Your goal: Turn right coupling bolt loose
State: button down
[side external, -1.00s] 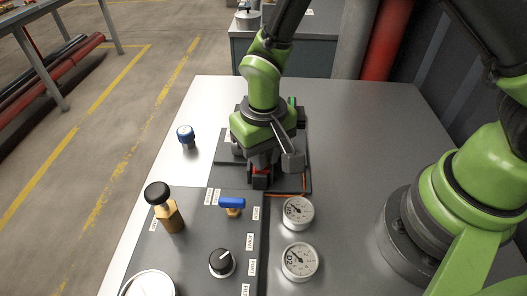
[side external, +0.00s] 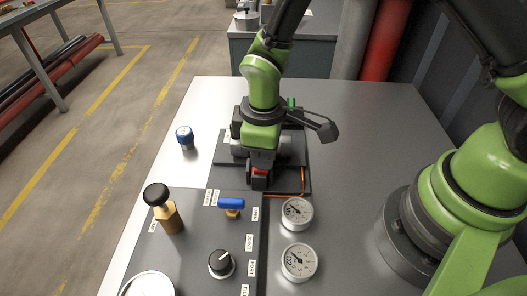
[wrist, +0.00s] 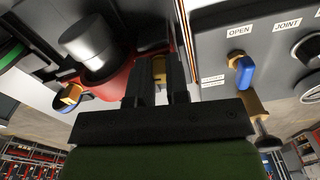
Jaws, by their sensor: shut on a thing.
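My gripper (side external: 259,182) points down at the pump plate, in front of the grey cylindrical body (side external: 229,147). In the wrist view its dark fingers (wrist: 160,85) are closed around a small brass-coloured coupling bolt (wrist: 158,68). The bolt sits at the red coupling (wrist: 108,84), which shows as a small red patch by the fingers in the side view. A second brass-coloured bolt (wrist: 71,95) with blue beside it lies at the coupling's other side. The fingers hide most of the gripped bolt.
A black-topped brass valve (side external: 164,208) rises at left. The tabletop at right (side external: 360,150) is clear.

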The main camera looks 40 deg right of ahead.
jog(key=n, duration=0.5)
jog(key=shift+n, duration=0.4)
dwell(0.4)
jog(key=c, duration=1.4)
grip_release()
